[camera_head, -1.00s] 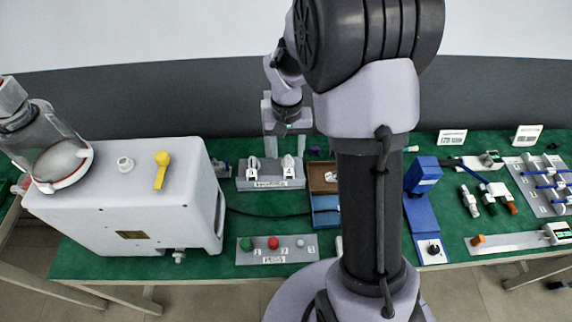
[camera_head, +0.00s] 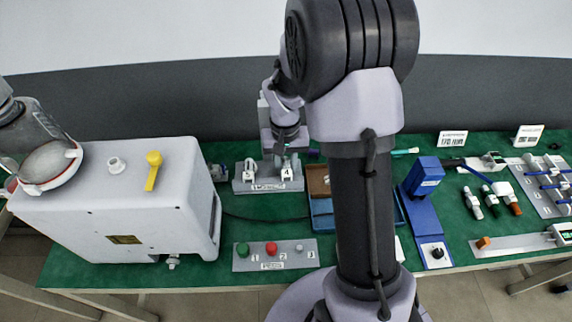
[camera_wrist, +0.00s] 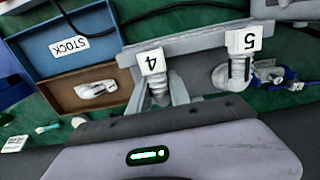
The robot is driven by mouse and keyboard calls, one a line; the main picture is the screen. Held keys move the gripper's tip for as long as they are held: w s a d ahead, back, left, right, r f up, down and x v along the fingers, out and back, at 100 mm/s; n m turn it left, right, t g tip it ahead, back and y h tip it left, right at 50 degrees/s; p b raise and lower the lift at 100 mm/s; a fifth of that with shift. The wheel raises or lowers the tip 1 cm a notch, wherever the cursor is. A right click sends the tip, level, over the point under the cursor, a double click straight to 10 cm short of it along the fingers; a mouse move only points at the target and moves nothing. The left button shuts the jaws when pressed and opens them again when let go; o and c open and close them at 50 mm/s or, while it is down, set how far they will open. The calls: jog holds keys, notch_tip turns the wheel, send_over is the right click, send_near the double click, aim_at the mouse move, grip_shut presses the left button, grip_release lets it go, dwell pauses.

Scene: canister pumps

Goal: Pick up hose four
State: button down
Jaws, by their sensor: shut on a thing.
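Hose four (camera_wrist: 153,64), a white elbow fitting with a ribbed neck and a "4" label, stands at the grey rack (camera_head: 263,186). My gripper (camera_wrist: 160,92) is shut on it, with a grey finger on each side of the neck. In the head view hose four (camera_head: 287,174) is at the right of the rack, with my gripper (camera_head: 284,158) over it. I cannot tell whether it is still seated. Hose five (camera_wrist: 241,62), a similar white fitting labelled "5", stands beside it, clear of the fingers.
A blue tray (camera_wrist: 64,25) marked "STOCK" and a brown tray (camera_wrist: 70,101) holding a white fitting lie close beside the rack. A button panel (camera_head: 275,255) is in front. A large white pump housing (camera_head: 110,215) stands at left. A blue stand (camera_head: 427,215) is at right.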

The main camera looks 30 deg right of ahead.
aim_at(287, 163)
jog(key=shift+r, duration=0.15)
jog(key=shift+r, duration=0.3)
jog(key=r+p, duration=0.2)
jog(key=r, duration=0.1)
jog(key=shift+s, duration=0.4)
jog(key=s+a+r+p, duration=0.1)
jog(key=s+a+p, duration=0.1)
jog(key=s, duration=1.3)
jog(key=shift+s, duration=0.15)
